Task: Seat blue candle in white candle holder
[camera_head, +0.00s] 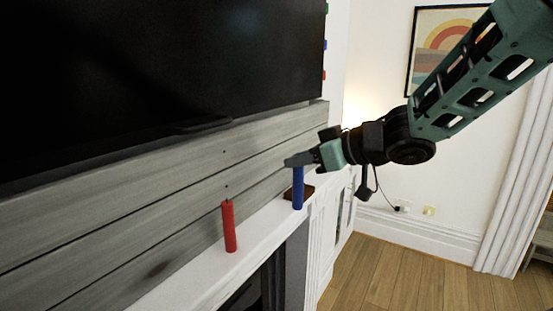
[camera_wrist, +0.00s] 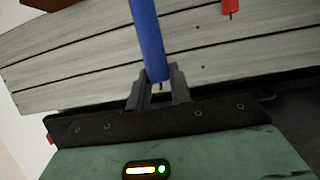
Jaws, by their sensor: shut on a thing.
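The blue candle (camera_head: 297,190) is upright at the mantel's front edge in the head view, its top in my gripper (camera_head: 300,160). I cannot tell whether its bottom touches the mantel. In the wrist view, my gripper (camera_wrist: 158,88) is shut on one end of the blue candle (camera_wrist: 148,38), which extends away between the fingers. I cannot make out a white candle holder in either view.
A red candle (camera_head: 229,226) stands on the white mantel (camera_head: 195,268), left of the blue one. A brown flat object (camera_head: 306,191) lies just behind the blue candle. A large black screen (camera_head: 150,65) hangs above grey boards (camera_head: 130,195). Open wooden floor (camera_head: 385,275) is at right.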

